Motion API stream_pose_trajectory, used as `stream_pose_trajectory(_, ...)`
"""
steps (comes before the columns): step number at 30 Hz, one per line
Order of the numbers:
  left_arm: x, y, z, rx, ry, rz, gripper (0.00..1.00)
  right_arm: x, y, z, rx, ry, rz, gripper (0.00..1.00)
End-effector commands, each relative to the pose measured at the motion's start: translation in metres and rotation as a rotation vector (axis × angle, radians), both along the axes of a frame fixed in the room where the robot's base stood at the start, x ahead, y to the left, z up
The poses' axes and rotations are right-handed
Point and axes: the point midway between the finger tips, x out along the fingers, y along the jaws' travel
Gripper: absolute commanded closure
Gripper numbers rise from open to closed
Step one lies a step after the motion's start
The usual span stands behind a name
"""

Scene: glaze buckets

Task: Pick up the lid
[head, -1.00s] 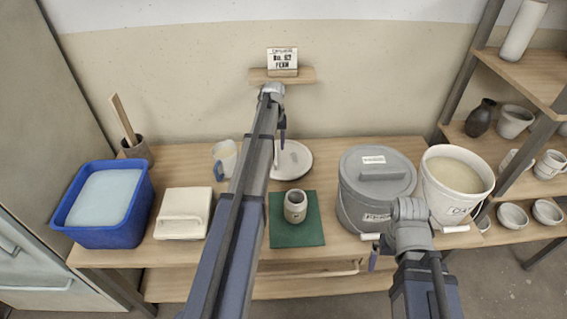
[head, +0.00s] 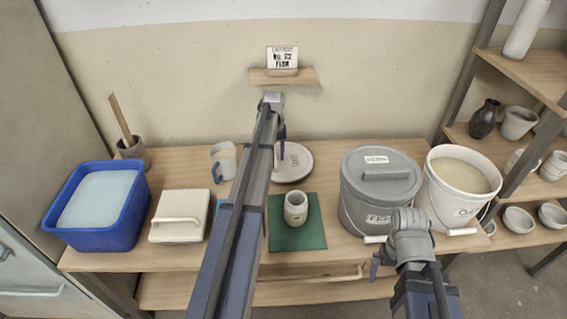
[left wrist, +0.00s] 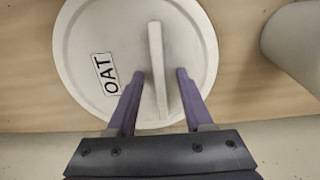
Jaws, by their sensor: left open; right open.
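The loose lid (head: 297,160) is a pale round disc lying on the table near the wall, partly hidden by my left arm. In the left wrist view the lid (left wrist: 90,40) has an "OAT" label and a straight bar handle. My left gripper (head: 279,155) is over the lid. In the left wrist view its open fingers (left wrist: 158,74) lie either side of the handle's lower part, with gaps on both sides and nothing held. My right gripper (head: 375,264) is open and empty, low in front of the grey bucket (head: 362,212).
The grey bucket wears its own grey lid (head: 400,187). A white bucket (head: 441,210) beside it is open and full. A mug (head: 223,160) stands left of the loose lid, and a small pot (head: 295,208) sits on a green mat (head: 312,238). A wall shelf (head: 306,75) is above.

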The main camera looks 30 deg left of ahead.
Motion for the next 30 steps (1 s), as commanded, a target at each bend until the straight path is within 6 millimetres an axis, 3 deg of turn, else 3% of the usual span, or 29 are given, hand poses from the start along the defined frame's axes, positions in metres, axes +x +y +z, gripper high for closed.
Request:
stream_pose_trajectory(11,0.0001,-0.0001,-0.0015,0.0,0.0,0.0,0.5,0.0,0.0,-0.0015,0.0,0.0,0.0,0.0)
stream_pose_trajectory(24,0.0,0.0,-0.0015,0.0,0.0,0.0,0.99,0.0,0.0001,-0.0015,0.0,0.0,0.0,0.0)
stream_pose_trajectory(30,0.0,0.0,-0.0015,0.0,0.0,0.0,1.0,0.0,0.0001,-0.0015,0.0,0.0,0.0,0.0)
